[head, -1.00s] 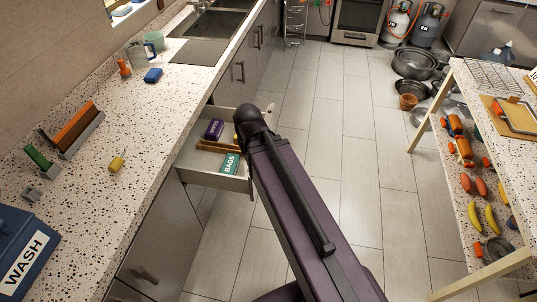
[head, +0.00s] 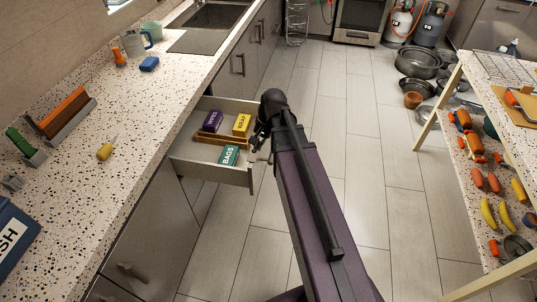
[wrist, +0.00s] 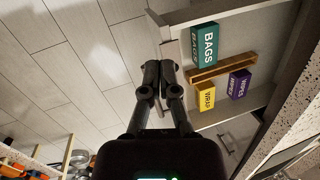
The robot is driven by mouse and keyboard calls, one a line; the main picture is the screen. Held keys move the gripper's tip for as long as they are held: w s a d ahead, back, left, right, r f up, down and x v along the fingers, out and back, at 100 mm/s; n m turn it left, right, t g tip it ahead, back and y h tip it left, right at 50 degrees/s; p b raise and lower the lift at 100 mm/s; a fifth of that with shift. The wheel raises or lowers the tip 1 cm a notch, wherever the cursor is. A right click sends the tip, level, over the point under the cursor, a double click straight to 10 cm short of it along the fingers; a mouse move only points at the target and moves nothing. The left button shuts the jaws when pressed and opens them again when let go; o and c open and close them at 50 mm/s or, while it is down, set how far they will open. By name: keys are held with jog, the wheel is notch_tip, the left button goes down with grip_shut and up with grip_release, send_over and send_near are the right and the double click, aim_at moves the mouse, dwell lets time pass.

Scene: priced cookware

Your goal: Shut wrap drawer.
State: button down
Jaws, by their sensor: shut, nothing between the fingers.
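The wrap drawer (head: 208,171) stands open from the left counter's cabinets, and its front panel also shows in the wrist view (wrist: 172,52). Inside lie a yellow WRAP box (head: 241,125), a purple WIPES box (head: 212,121) and a green BAGS box (head: 229,155), with a wooden divider (head: 218,139) between them.
The tiled floor (head: 345,130) is clear in the middle. A shelf table (head: 490,120) with food stands at right, pots (head: 418,64) beyond it.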

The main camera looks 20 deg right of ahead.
jog(key=w+d+f+m+t+y+b, duration=0.2)
jog(key=w+d+f+m+b, duration=0.3)
jog(key=d+f+m+b, duration=0.2)
jog(key=w+d+f+m+t+y+b, duration=0.2)
jog(key=w+d+f+m+b, duration=0.4)
jog(key=d+b, duration=0.5)
notch_tip(320, 180, down, 2)
jog(key=d+m, duration=0.1)
jog(key=m, duration=0.2)
jog(key=shift+d, duration=0.4)
jog(key=shift+w+f+b, duration=0.15)
jog(key=shift+b, duration=0.2)
jog(key=b, duration=0.7)
send_near(264, 148)
jog(key=x, duration=0.3)
jog(key=s+x, duration=0.1)
jog(key=x, duration=0.1)
jog(key=shift+f, duration=0.5)
jog(key=shift+w+a, duration=0.55)
jog(key=shift+a, duration=0.15)
jog(key=shift+a, duration=0.15)
jog(key=shift+w, duration=0.1)
